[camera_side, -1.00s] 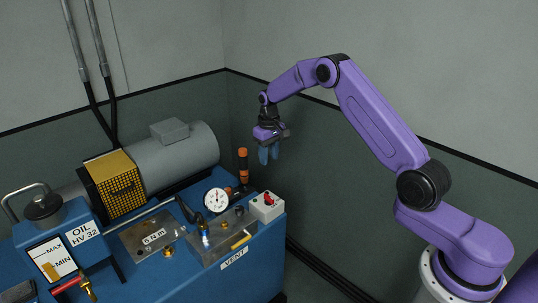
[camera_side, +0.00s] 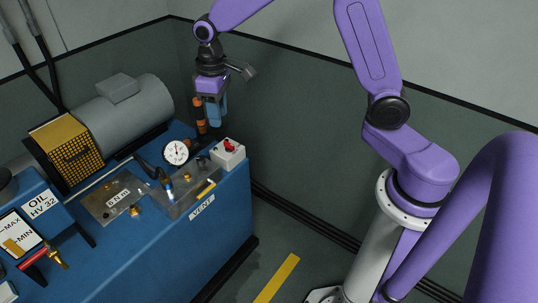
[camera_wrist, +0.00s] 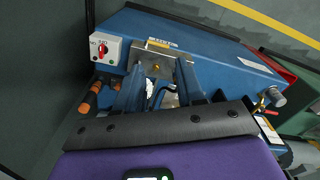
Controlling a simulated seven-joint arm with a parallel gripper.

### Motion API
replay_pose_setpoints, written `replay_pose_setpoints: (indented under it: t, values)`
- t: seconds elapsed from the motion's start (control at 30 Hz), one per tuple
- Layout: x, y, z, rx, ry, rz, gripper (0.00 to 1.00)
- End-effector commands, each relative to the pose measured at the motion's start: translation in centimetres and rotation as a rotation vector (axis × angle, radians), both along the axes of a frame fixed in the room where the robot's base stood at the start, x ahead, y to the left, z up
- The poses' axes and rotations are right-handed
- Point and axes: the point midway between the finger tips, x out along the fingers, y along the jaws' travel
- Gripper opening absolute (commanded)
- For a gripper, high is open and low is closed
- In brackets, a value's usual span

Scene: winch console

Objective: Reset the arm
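My gripper (camera_side: 215,120) hangs fingers-down in the side view, near the right back corner of the blue console (camera_side: 215,235). Its two blue fingers show in the wrist view (camera_wrist: 157,90) with a gap between them, and a metal plate on the console shows through the gap. Nothing is seen held between them. In the side view the fingers overlap the wall behind, just right of an orange-and-black handle (camera_side: 200,126). Their height above the console is hard to judge. My upper arm runs out of the top of the picture.
A grey cylinder (camera_side: 127,112) and yellow grille (camera_side: 75,149) lie behind. Open floor with a yellow stripe (camera_side: 277,280) is at right.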

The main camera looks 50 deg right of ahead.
Motion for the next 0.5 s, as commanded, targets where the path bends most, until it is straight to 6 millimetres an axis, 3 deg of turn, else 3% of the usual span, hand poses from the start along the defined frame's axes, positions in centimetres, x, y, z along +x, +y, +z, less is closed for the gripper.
replay_pose_setpoints:
  t: [0.23,0.5]
  values:
    - [-8.7,1.9,2.4,0.004,-0.006,0.179,0.38]
    - [-18.3,1.2,3.6,0.008,-0.011,0.367,0.38]
